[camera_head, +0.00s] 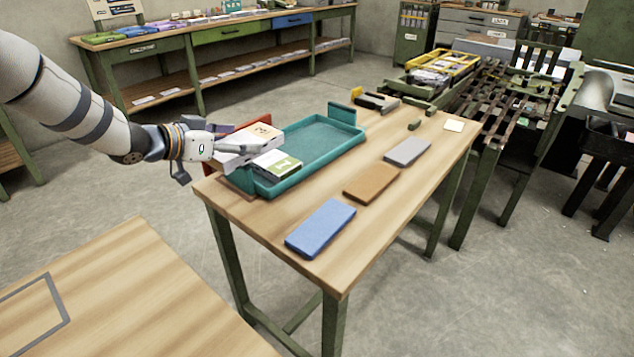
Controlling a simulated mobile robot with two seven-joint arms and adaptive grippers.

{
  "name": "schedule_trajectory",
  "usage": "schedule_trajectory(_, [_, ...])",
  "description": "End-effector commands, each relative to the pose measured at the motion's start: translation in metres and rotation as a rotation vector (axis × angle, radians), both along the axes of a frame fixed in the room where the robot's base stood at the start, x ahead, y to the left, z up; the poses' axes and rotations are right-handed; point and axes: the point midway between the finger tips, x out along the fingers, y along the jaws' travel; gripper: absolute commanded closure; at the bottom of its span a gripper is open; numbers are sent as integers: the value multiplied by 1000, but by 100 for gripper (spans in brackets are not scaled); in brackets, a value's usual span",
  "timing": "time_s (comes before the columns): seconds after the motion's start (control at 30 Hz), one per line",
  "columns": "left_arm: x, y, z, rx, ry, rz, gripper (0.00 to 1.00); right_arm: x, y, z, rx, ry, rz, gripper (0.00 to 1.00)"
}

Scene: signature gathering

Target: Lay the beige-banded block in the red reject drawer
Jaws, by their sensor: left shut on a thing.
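My left gripper (215,147) comes in from the left and is shut on the beige-banded block (262,132), a pale block with a beige patch at its far end. The block is at the left end of the teal tray; I cannot tell whether it touches anything below. A red panel (267,120), seemingly the red reject drawer, shows behind the block and gripper at the table's left edge. Its inside is hidden. A green-and-white block (282,164) lies at the near left end of the teal tray (318,167). My right gripper is not in view.
Blue (320,228), brown (371,183) and grey (408,151) flat pads lie along the table's right side. A small cream pad (453,125) is at the far right corner. Another wooden table (140,290) stands at the lower left. The near table strip is clear.

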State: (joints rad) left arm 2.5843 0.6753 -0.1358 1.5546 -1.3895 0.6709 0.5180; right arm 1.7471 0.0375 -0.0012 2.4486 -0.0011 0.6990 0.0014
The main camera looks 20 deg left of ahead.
Motion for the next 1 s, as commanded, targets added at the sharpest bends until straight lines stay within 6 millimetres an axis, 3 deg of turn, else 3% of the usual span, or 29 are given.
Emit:
schedule_trajectory(0.2, [-17, -70, -28, -2, 1, -8, 66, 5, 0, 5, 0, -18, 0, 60])
schedule_trajectory(0.3, [-22, -88, -57, 0, 7, -6, 66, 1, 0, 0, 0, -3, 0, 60])
schedule_trajectory(0.4, [-25, -101, -73, 0, 4, -5, 66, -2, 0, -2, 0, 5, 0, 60])
schedule_trajectory(0.57, [-27, -112, -85, 0, 1, -4, 66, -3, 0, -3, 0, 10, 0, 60])
schedule_trajectory(0.77, [-29, -116, -122, -1, 4, -2, 66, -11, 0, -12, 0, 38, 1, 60])
schedule_trajectory(1.0, [-28, -116, -119, 0, -3, -3, 66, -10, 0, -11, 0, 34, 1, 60])
